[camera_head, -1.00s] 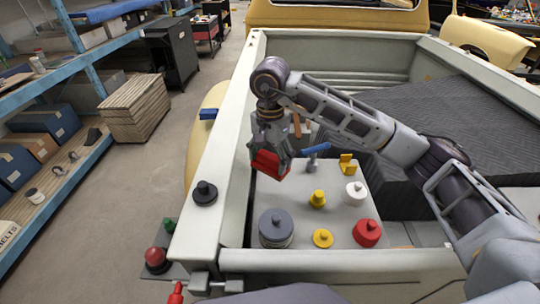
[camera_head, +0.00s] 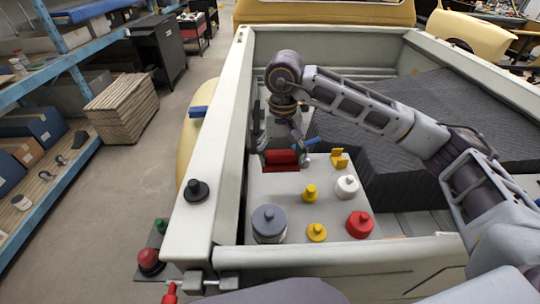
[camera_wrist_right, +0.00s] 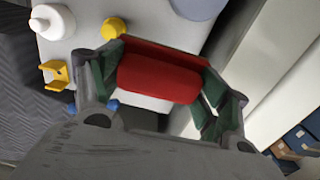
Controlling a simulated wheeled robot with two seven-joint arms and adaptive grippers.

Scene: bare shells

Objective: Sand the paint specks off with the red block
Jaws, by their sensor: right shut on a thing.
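The red block (camera_head: 281,157) is between the fingers of my right gripper (camera_head: 284,151), over the far left part of the pale work surface (camera_head: 267,187) in the truck bed. In the right wrist view the red block (camera_wrist_right: 158,78) lies across the gripper (camera_wrist_right: 160,72), with a green-and-dark finger at each end. The gripper is shut on it. Whether the block touches the surface cannot be told. I cannot make out paint specks in either view. My left gripper is not in view.
On the surface stand a grey round container (camera_head: 269,222), yellow knobbed pieces (camera_head: 310,192), a white pot (camera_head: 346,186), a red pot (camera_head: 359,224) and a yellow bracket (camera_head: 340,158). A blue-handled tool (camera_head: 306,145) lies close to the gripper. The bed wall (camera_head: 217,150) rises at left.

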